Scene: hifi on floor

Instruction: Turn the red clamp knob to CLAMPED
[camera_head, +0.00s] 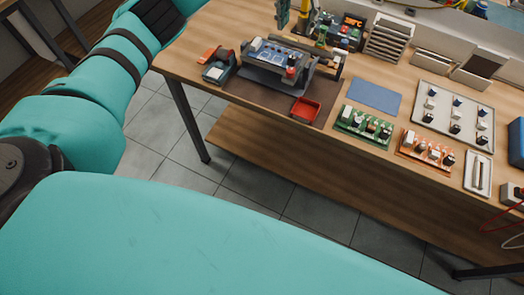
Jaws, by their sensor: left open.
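A red clamp knob (291,71) sits at the right front of a grey board-holding fixture (270,88) near the table's left part. It is small here, and I cannot read its marks or which way it points. A circuit board (272,55) lies in the fixture. My left arm reaches up along the left side and leaves the top edge. My right gripper is not in view.
A red tray (305,109) lies in front of the fixture, and a red-and-grey device (217,66) stands to its left. A blue mat (374,95), green board (363,126), orange board (427,149) and switch panel (455,113) lie to the right on the wooden table (335,155).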

